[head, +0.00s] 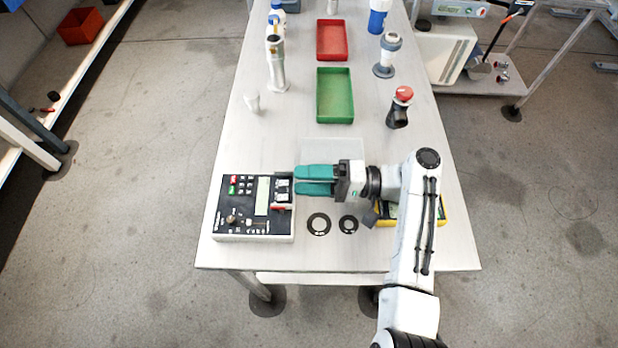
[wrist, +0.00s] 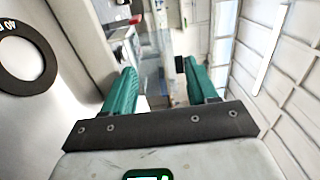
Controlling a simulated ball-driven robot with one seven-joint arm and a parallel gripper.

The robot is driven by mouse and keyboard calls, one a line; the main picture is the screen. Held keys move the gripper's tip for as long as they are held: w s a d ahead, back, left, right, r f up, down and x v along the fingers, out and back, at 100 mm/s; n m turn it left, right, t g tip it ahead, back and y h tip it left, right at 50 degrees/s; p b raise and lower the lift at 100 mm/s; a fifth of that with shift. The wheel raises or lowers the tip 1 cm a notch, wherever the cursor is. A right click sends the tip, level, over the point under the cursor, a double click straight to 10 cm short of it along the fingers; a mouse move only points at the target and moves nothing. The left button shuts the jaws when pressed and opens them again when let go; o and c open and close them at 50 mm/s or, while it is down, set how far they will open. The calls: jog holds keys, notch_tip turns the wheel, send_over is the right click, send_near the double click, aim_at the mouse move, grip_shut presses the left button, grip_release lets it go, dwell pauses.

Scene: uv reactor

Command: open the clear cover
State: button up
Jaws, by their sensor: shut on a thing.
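A clear cover (head: 333,148) shows in the head view as a faint, see-through rectangle just behind my gripper. In the wrist view, a pale see-through panel (wrist: 152,72) shows between the fingers. My gripper (head: 297,180) has two teal fingers pointing left, its tips at the right edge of the control box. It is shut on the clear cover, with a gap between the fingers. In the wrist view, my gripper (wrist: 160,68) also shows from behind. The exact contact at the fingertips is too small to make out.
The control box (head: 226,220) has a black panel and display. Two black rings (head: 319,224) lie in front of my gripper. A yellow meter (head: 437,214) is partly behind my arm. Green (head: 335,95) and red (head: 332,40) trays, bottles and a red-topped item (head: 401,104) stand farther back.

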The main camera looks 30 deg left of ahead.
jog(key=o, duration=1.1)
jog(key=shift+c, duration=0.2)
